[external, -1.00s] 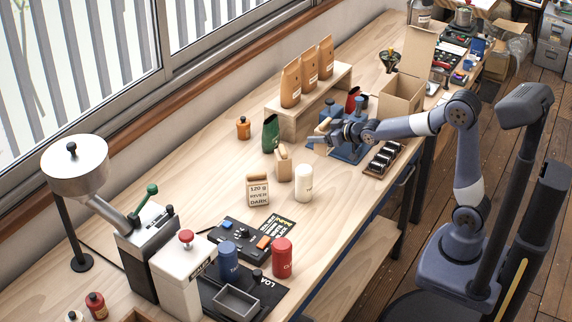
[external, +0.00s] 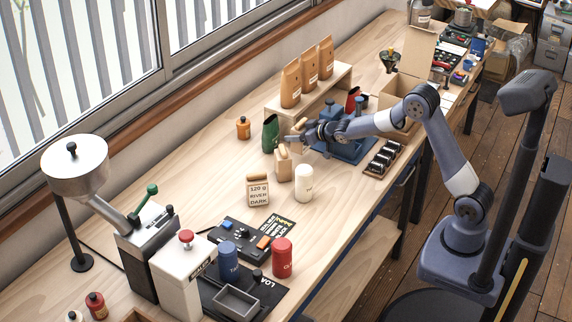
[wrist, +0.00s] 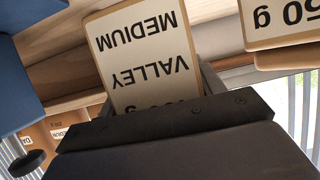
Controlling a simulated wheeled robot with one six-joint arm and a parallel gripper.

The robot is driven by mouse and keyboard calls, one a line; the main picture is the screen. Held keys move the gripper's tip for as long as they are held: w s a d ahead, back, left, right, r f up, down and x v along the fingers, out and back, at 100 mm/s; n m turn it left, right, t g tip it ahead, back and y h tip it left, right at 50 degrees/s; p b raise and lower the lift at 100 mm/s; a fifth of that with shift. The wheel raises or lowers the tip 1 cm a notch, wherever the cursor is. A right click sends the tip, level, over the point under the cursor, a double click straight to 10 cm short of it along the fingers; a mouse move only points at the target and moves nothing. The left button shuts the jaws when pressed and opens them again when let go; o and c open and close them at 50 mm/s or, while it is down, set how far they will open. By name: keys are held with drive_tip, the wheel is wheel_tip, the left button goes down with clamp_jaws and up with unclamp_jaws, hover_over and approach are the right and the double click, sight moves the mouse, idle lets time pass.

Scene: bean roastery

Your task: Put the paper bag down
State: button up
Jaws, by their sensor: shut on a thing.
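My gripper (external: 302,137) is shut on a paper bag (wrist: 143,55). In the wrist view the bag's pale label reads VALLEY MEDIUM upside down, and its lower end is hidden behind the dark gripper body (wrist: 170,122). In the external view the gripper is over the workbench (external: 212,165), just right of the green bag (external: 270,134), and little of the held bag shows. A small tan bag (external: 284,166) stands on the bench just below the gripper in the picture. Another bag labelled 120 g RIVER DARK (external: 258,192) stands nearer the camera.
A wooden riser (external: 288,126) with three tall kraft bags (external: 308,72) stands behind the gripper. A blue press (external: 352,145) is to the right. A white canister (external: 304,184) stands in front. The bench left of the RIVER DARK bag is clear.

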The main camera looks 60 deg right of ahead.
drive_tip(key=shift+f, duration=2)
drive_tip(key=shift+f, duration=0.2)
drive_tip(key=o, duration=1.3)
drive_tip(key=shift+c, duration=0.2)
drive_tip(key=shift+r, duration=0.1)
drive_tip(key=shift+r, duration=0.2)
drive_tip(key=b+v, duration=0.1)
drive_tip(key=v, duration=1.1)
drive_tip(key=shift+f+b, duration=0.2)
drive_tip(key=shift+b, duration=0.15)
drive_tip(key=shift+o, duration=0.4)
